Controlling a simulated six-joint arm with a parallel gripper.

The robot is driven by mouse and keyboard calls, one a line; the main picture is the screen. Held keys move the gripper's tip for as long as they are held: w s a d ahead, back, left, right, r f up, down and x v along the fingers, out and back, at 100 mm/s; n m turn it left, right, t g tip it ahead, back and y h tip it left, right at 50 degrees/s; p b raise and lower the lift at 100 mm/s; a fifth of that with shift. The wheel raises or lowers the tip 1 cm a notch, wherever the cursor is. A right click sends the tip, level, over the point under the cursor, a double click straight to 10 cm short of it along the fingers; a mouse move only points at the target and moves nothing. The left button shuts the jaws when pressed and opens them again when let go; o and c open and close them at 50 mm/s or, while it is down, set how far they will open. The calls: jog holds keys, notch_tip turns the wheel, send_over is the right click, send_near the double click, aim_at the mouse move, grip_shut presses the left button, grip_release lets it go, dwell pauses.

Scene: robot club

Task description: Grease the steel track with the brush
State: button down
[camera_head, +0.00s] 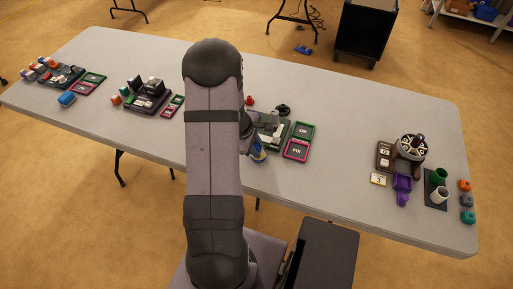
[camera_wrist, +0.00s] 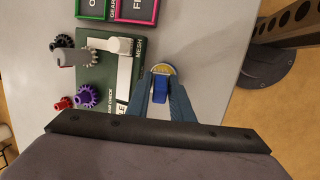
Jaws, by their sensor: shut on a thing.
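My gripper (camera_wrist: 160,92) points its two blue fingers toward the green gear board in the wrist view. They are shut on a small blue thing with a yellowish round end (camera_wrist: 163,70). I cannot tell whether it is the brush. In the head view my gripper (camera_head: 258,151) is partly hidden behind my arm, at the near edge of the green board. I cannot make out a steel track in either view.
Free tabletop lies between.

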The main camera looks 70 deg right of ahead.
jog(key=shift+f+b, duration=0.4)
dwell(1.5)
jog(key=shift+r, duration=0.15)
jog(key=shift+r+p, duration=3.2)
jog(key=shift+r, duration=0.25)
